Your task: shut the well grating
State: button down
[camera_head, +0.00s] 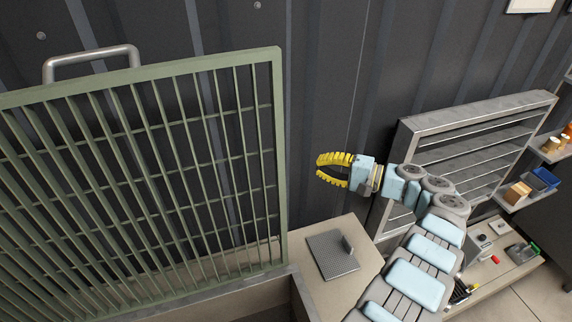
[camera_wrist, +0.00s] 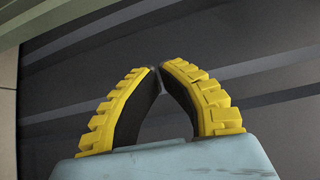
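The well grating (camera_head: 240,135) is a green barred panel standing raised, nearly upright, at the left of the head view. A grey metal handle (camera_head: 92,57) sticks up from its top edge. The grating's lower edge meets the pale rim (camera_head: 220,292) of the well, and its left part runs out of the picture. My gripper (camera_head: 318,165) has yellow ribbed fingers and is to the right of the grating, apart from it. In the wrist view the fingertips (camera_wrist: 159,68) come together with nothing between them.
A pale ledge with a grey ridged plate (camera_head: 332,254) lies below my gripper. A slatted metal louvre (camera_head: 460,150) stands at the right on the dark ribbed wall (camera_head: 335,60). Shelves with small items (camera_head: 530,185) fill the far right. Free air lies between gripper and grating.

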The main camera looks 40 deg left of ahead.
aim_at(283, 158)
jog(key=s+a+r+n+g+p, duration=0.1)
jog(key=s+a+p, duration=0.2)
jog(key=a+p, duration=0.15)
jog(key=s+a+r+p, duration=0.1)
jog(key=s+a+p, duration=0.2)
jog(key=a, duration=0.2)
jog(key=shift+s+d+p, duration=0.35)
jog(key=shift+d+p, duration=0.5)
jog(key=shift+p, duration=0.3)
jog(key=shift+s+d+p, duration=0.35)
jog(key=shift+d+p, duration=0.5)
jog(key=shift+p, duration=0.25)
jog(key=shift+d, duration=0.1)
